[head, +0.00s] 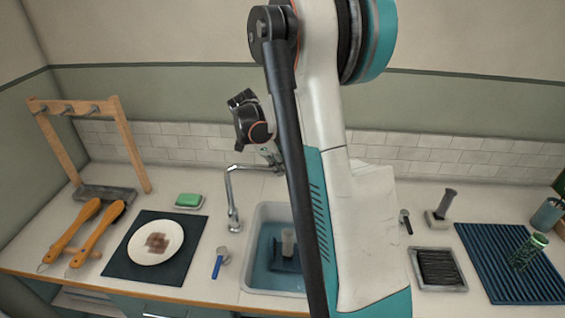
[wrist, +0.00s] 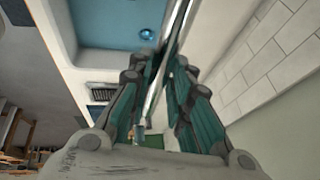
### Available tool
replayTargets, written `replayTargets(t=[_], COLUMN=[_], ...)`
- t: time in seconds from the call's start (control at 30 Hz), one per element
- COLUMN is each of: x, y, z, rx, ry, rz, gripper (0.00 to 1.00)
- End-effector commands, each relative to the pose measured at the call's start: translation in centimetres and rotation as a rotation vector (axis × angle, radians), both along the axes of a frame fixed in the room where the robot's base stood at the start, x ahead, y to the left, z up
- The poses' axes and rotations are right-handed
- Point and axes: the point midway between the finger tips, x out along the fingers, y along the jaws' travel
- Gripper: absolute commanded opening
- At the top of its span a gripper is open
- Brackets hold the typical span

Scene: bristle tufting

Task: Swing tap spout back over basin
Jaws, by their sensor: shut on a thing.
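The chrome tap spout (head: 231,188) stands at the back left of the sink basin (head: 250,240). Its downturned end is over the counter, just left of the basin rim. In the wrist view the spout (wrist: 177,30) runs as a bright bar between the fingers of my gripper (wrist: 161,70), which is shut on it. The basin (wrist: 105,25) shows blue at the upper left of that view. In the head view my arm covers the right part of the basin, and my fingertips cannot be made out there.
Left of the basin are a blue-handled tool (head: 218,263), a green sponge (head: 188,200) on a dish, a plate (head: 155,242) on a dark mat, and wooden brushes (head: 88,228). Right are a grey tray (head: 465,286) and a blue ribbed mat (head: 490,262). The tiled wall (head: 420,155) is close behind.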

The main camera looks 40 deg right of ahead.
Motion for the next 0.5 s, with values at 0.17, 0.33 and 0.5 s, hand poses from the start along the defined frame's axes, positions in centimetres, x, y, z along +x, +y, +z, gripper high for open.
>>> replayTargets(t=[0.17,0.33,0.5], x=[-0.15,-0.20,-0.23], y=[0.28,0.33,0.37], z=[0.01,-0.02,-0.04], rx=[0.001,0.002,0.004], ry=[0.000,0.001,0.001], rz=[-0.014,-0.015,-0.015], gripper=[0.00,0.00,0.26])
